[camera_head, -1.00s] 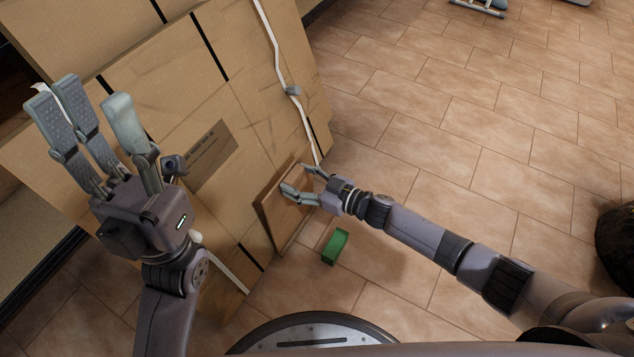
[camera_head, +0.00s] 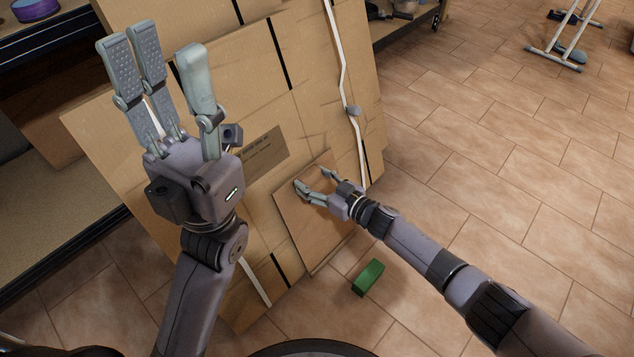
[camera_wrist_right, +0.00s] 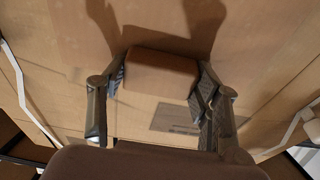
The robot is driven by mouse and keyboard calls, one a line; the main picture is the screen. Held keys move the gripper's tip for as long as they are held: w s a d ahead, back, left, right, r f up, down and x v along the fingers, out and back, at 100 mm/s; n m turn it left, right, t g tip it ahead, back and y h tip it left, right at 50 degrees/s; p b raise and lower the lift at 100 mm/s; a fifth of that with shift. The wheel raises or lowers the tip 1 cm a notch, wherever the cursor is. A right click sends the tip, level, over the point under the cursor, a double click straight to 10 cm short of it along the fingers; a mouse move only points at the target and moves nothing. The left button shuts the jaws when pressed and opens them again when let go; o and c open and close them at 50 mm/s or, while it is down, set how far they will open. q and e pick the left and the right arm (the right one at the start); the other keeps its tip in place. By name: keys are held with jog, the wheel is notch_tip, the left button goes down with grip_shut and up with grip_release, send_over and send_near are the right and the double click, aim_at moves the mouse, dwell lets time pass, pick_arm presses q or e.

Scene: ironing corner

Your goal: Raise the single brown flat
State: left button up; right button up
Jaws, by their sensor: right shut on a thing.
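The single brown flat (camera_head: 303,229), a small thin cardboard panel, stands tilted in front of the big cardboard stack in the head view. My right gripper (camera_head: 316,182) is shut on its upper part. Whether its lower edge touches the floor is hard to tell. In the right wrist view, a brown piece (camera_wrist_right: 160,75) shows between the fingers of my right gripper (camera_wrist_right: 160,88). My left gripper (camera_head: 163,85) is open and empty, fingers pointing up, in front of the stack at the left.
Large cardboard sheets (camera_head: 310,110) with black bands and a white strap (camera_head: 341,65) stand behind the flat. A green block (camera_head: 368,277) lies on the tiled floor just right of the flat. Shelving (camera_head: 60,235) is at the left.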

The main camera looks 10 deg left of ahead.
jog(key=shift+s+a+r, duration=0.2)
jog(key=shift+s+a, duration=0.2)
jog(key=shift+a, duration=0.25)
jog(key=o, duration=0.8)
jog(key=shift+a, duration=0.1)
jog(key=shift+o, duration=1.1)
jog(key=shift+w, duration=0.1)
jog(key=shift+d, duration=0.2)
jog(key=shift+d, duration=0.45)
jog(key=v, duration=1.1)
